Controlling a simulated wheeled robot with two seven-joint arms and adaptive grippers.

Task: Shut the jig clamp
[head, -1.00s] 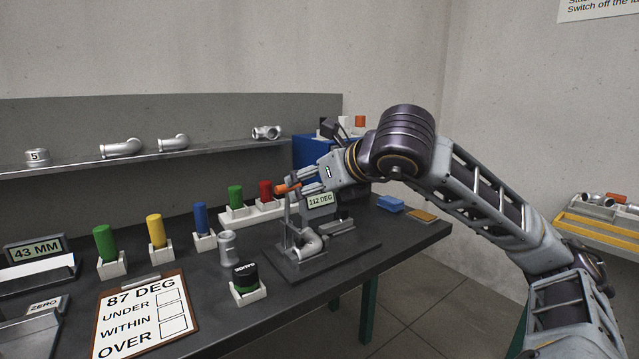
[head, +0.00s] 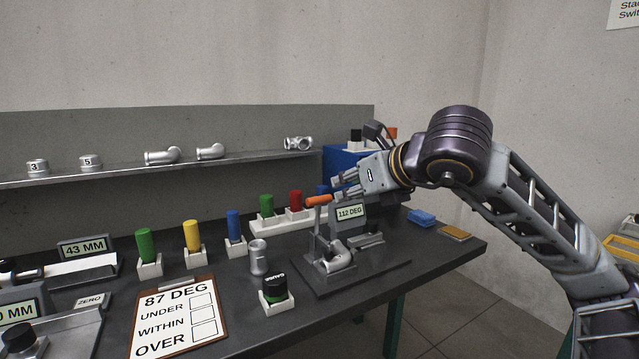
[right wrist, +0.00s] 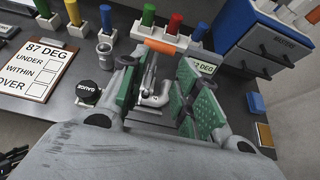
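The jig clamp's orange handle (head: 318,200) tops an upright grey lever on the jig (head: 372,273). A silver elbow casting (head: 341,259) sits in the jig beside the lever. My right gripper (head: 343,186) is just right of and slightly above the handle, its fingers pointing left. In the right wrist view, the green-padded fingers of my right gripper (right wrist: 160,64) are spread apart. The orange handle (right wrist: 160,46) lies crosswise beyond their tips, with the lever showing between them. No grip on it shows. My left gripper is out of view.
A display reading 112 DEG (head: 351,212) stands behind the jig. A black-topped gauge (head: 275,290), a silver cylinder (head: 259,257) and a clipboard (head: 174,319) are to its left. A blue drawer unit (right wrist: 268,42) stands at the back right.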

